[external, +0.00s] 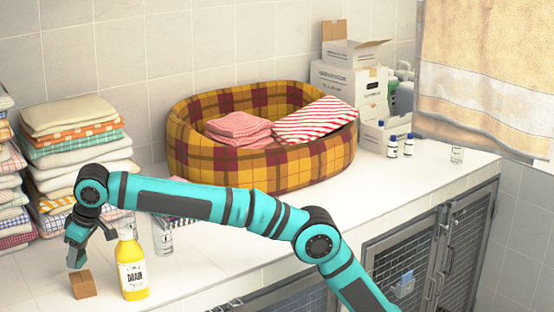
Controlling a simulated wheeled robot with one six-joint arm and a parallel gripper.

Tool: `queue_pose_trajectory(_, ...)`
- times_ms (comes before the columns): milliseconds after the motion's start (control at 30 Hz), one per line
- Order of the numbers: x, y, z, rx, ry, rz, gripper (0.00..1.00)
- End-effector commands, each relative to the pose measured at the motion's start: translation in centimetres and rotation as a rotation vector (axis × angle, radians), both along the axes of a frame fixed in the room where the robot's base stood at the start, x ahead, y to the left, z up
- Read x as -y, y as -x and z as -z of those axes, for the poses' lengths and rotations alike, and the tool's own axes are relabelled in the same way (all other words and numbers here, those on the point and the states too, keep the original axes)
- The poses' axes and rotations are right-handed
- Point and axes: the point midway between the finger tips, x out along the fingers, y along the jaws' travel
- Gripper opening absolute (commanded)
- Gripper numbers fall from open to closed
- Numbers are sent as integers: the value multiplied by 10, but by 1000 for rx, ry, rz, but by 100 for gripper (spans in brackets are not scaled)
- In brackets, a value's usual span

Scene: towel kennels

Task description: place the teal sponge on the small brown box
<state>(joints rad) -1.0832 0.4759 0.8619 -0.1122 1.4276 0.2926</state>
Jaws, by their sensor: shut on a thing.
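The small brown box (83,286) sits on the white counter at the front left, its top face showing. My gripper (77,250) points down just above the box. It is shut on a small teal piece, which I take to be the teal sponge (76,259). The sponge is mostly hidden by the fingers and blends with my arm's colour. It hangs close over the box's back left side; I cannot tell whether the two touch.
A yellow bottle (131,266) stands close to the right of the box. A clear glass (163,238) is behind it. Folded towel stacks (80,145) rise behind my gripper. A plaid basket (262,165) with towels fills the middle back.

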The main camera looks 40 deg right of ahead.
Motion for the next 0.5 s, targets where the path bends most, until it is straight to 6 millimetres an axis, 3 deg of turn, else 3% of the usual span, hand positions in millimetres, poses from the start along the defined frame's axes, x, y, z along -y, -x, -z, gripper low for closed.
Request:
queue_pose_trajectory(300,1,0,34,0,1,0,27)
queue_pose_trajectory(500,0,0,38,1,-1,0,27)
